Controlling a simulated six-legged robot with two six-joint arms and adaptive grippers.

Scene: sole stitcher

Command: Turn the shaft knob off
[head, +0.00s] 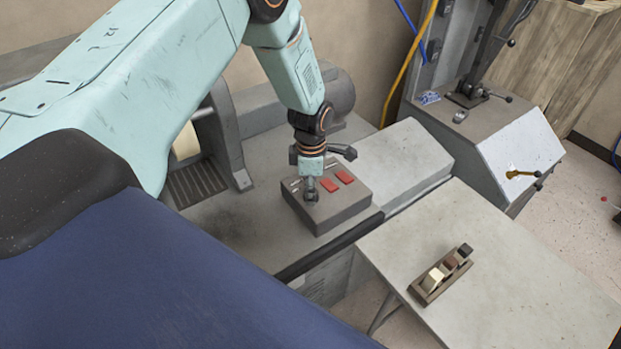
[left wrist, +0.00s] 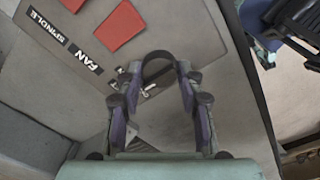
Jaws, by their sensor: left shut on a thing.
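The control box (head: 340,208) is grey-brown and sits on the machine bench. My left gripper (head: 311,190) points down at its near left corner. In the left wrist view my left gripper (left wrist: 160,80) is shut around a dark round knob (left wrist: 157,56), with one finger on each side. Two red switches (head: 328,185) are beside it on the box, and they also show in the left wrist view (left wrist: 119,26). Labels reading SPINDLE and FAN (left wrist: 82,57) are by the switches. A label beside the knob is mostly hidden by the fingers. My right gripper is not in view.
A grey side table (head: 510,285) at the front right holds a small rack (head: 428,291) of blocks. A grey machine cabinet (head: 505,145) with levers stands at the back right. A motor housing (head: 340,92) is behind the box. The table top is mostly clear.

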